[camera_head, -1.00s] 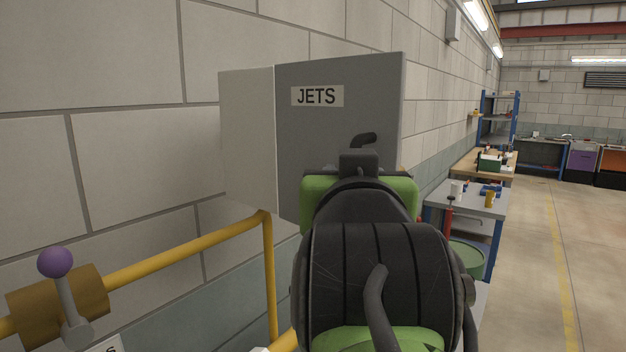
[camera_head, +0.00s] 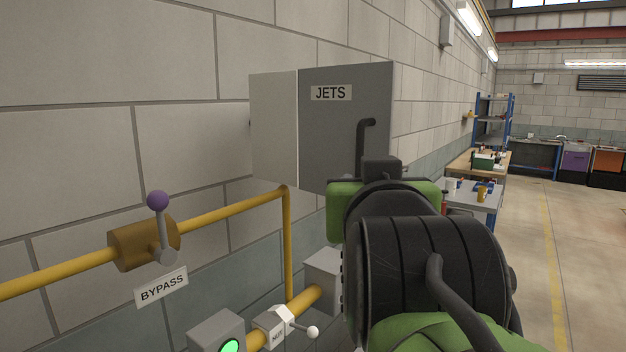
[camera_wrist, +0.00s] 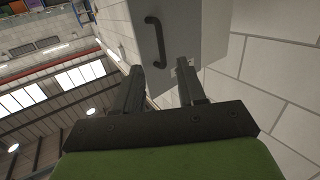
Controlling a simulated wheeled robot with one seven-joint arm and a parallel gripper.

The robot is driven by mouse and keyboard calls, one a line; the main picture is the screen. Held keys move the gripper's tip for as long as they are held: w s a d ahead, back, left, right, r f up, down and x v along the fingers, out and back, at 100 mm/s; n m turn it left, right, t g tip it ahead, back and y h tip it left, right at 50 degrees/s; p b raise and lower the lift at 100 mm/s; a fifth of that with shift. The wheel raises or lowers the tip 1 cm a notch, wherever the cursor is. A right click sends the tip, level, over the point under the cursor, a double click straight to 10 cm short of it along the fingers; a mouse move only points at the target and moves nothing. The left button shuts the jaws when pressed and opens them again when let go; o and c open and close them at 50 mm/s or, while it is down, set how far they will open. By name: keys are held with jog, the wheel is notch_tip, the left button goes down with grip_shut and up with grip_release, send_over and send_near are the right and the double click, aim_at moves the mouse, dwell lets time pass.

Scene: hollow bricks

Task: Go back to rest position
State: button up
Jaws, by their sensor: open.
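My gripper (camera_wrist: 162,75) shows in the wrist view with its two dark fingers apart and nothing between them. Beyond the fingertips is the grey cabinet (camera_wrist: 180,15) with its dark handle (camera_wrist: 155,42). I cannot tell from this view how wide the gap to the handle is. In the head view my black and green arm fills the lower right and hides the gripper fingers. The cabinet labelled JETS (camera_head: 335,130) hangs on the block wall behind my arm, and its door looks shut. My arm covers the cabinet's lower right part.
A yellow pipe (camera_head: 225,210) runs along the wall at left, with a purple-knobbed BYPASS valve (camera_head: 145,245). A grey box with a green light (camera_head: 229,346) and a white-knobbed valve (camera_head: 275,325) sit low. Workbenches (camera_head: 470,200) stand at right; the floor (camera_head: 590,250) beside them is clear.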

jog(key=s+d+f+g+y, duration=0.1)
jog(key=s+f+g, duration=0.2)
jog(key=s+f, duration=0.3)
jog(key=s+d+f+n+g, duration=0.1)
jog(key=s+f+g, duration=0.3)
jog(key=f, duration=1.2)
jog(key=s+d+f+g+y, duration=0.1)
jog(key=s+d+f+g, duration=0.2)
jog(key=s+f, duration=0.4)
notch_tip(320, 180, down, 5)
jog(key=shift+s+d+r+g+y, duration=0.2)
jog(key=shift+s+g+y, duration=0.15)
jog(key=shift+g, duration=0.35)
